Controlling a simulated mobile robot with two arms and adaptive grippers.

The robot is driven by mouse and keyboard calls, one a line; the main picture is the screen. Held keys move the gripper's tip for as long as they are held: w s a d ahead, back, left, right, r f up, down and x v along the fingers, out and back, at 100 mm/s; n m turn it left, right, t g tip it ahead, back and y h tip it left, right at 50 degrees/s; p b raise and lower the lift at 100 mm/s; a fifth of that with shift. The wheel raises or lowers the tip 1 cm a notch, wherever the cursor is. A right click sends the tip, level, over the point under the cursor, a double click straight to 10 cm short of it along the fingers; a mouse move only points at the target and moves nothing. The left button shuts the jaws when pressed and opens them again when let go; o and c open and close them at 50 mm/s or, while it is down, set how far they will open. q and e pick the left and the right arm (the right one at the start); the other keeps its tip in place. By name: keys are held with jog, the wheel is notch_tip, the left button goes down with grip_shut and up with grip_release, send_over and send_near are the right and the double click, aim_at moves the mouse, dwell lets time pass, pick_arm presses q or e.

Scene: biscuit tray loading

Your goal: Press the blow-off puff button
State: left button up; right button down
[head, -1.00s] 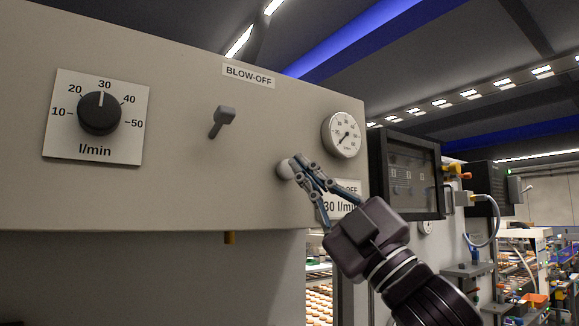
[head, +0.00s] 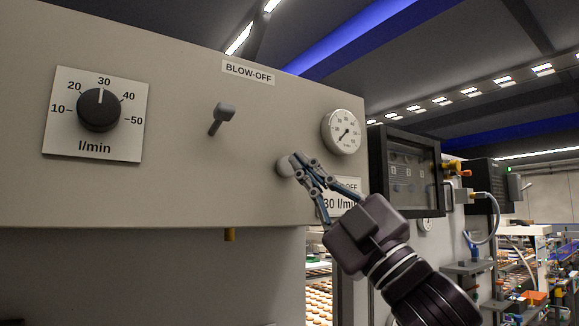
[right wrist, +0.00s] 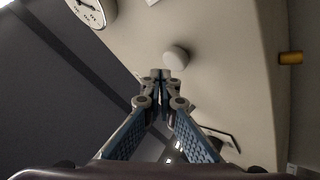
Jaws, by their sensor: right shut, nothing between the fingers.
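The puff button is a pale round knob (head: 284,167) at the lower right of the beige blow-off panel (head: 150,195). It also shows as a pale disc (right wrist: 176,58) in the right wrist view, just beyond the fingertips. My right gripper (head: 297,158) is shut and empty, with its fingertips at the button's right edge in the head view. In the right wrist view the closed fingertips (right wrist: 161,74) appear just short of the button, slightly to its left. I cannot tell whether they touch it. My left gripper is not in view.
A flow dial (head: 99,111) set near 30 and a grey toggle lever (head: 221,119) are on the panel's left and middle. A round gauge (head: 343,133) sits above right of the button. A partly covered 30 l/min label (head: 347,186) is behind the fingers.

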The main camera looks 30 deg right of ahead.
jog(key=shift+w, duration=0.1)
dwell(0.3)
jog(key=shift+w, duration=0.35)
jog(key=shift+w+p, duration=0.35)
jog(key=shift+w, duration=0.15)
dwell(0.8)
jog(key=shift+s, duration=0.9)
jog(key=s+b, duration=0.1)
jog(key=s, duration=0.4)
jog(key=shift+d, duration=0.2)
